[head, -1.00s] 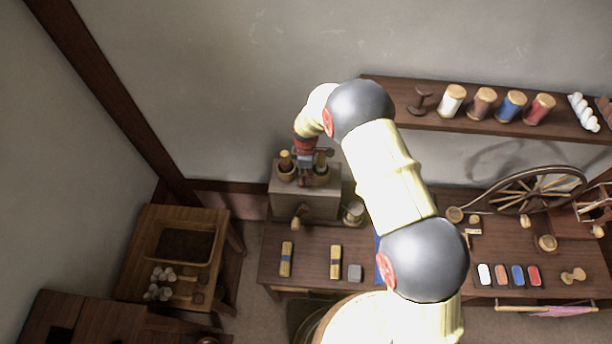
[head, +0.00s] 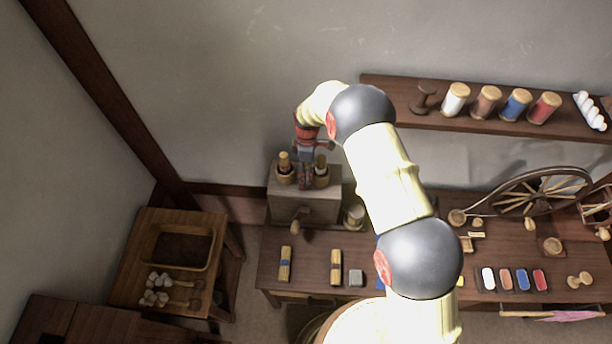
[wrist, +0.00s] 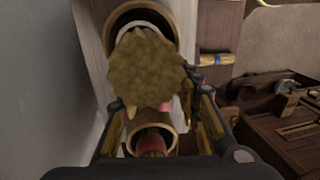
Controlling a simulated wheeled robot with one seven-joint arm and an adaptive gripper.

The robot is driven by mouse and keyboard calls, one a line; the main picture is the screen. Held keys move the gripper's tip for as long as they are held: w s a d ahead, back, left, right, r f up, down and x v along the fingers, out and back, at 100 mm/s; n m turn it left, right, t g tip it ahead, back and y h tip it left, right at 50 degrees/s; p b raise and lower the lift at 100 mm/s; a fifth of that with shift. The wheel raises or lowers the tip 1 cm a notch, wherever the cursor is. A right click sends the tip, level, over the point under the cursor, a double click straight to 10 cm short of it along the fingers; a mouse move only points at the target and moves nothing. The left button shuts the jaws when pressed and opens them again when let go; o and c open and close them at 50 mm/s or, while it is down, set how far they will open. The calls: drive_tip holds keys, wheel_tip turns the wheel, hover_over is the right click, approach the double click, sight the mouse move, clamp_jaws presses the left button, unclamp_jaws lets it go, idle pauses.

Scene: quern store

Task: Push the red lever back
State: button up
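A grey box-like stand holds two round wooden sockets, each with an upright piece topped in tan. In the head view the left piece (head: 285,160) and right piece (head: 321,162) stand either side of my gripper (head: 305,180). In the wrist view a tan, rough-topped piece (wrist: 147,68) lies between my gripper's fingers (wrist: 160,105) and hides their tips. A piece with a red part (wrist: 151,142) sits in the lower socket, below it in the picture. Which piece is the red lever, and whether I touch it, I cannot tell.
The stand (head: 308,208) is at the back left of the long table, against the wall. A pale cup (head: 354,216) is at its right. A shelf (head: 395,95) with several spools is at the right. A small table with a tray (head: 152,258) is at the left.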

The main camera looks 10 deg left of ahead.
drive_tip(key=shift+s, duration=0.1)
wheel_tip(320, 180, up, 12)
drive_tip(key=w, duration=0.2)
idle(0.4)
drive_tip(key=shift+f, duration=0.1)
